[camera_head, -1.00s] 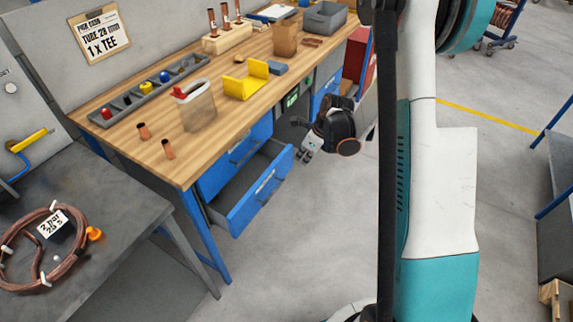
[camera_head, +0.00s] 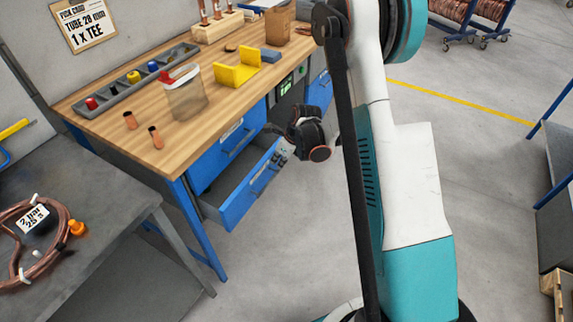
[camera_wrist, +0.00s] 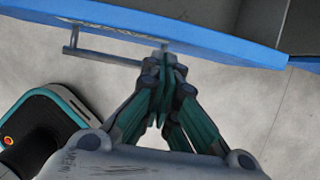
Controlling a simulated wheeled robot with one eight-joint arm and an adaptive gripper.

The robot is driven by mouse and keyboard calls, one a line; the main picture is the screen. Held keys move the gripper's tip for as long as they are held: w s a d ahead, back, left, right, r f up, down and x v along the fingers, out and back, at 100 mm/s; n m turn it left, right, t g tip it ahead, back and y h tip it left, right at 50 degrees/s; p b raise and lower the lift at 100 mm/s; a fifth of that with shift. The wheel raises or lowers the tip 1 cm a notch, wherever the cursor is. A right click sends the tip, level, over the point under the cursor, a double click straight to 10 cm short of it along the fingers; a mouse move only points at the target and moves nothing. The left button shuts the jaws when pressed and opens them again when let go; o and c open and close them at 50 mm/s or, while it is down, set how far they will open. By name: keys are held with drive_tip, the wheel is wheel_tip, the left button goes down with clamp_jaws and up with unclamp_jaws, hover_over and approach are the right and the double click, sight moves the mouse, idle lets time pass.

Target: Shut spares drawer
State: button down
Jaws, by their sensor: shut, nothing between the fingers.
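The blue lower drawer (camera_head: 236,203) under the workbench stands pulled out, with its grey inside showing. Another blue drawer (camera_head: 214,158) above it is shut. My gripper (camera_head: 281,155) is at the right part of the open drawer's front, on the outer side. In the wrist view its fingers (camera_wrist: 165,62) are together and empty. Their tips are at the blue drawer front (camera_wrist: 215,42), beside the right end of its grey bar handle (camera_wrist: 105,55). Whether they touch the front I cannot tell.
The wooden workbench (camera_head: 130,150) carries a grey parts tray (camera_head: 120,90), a clear container (camera_head: 185,98), a yellow bracket (camera_head: 236,74) and copper fittings. A grey table (camera_head: 100,200) with a copper coil (camera_head: 20,255) stands at the left. The floor before the drawer is clear.

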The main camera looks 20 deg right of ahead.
drive_tip(key=shift+w+a, duration=0.25)
drive_tip(key=shift+w, duration=0.05)
drive_tip(key=w+a, duration=0.4)
drive_tip(key=w, duration=0.1)
drive_tip(key=shift+w, duration=0.15)
idle(0.4)
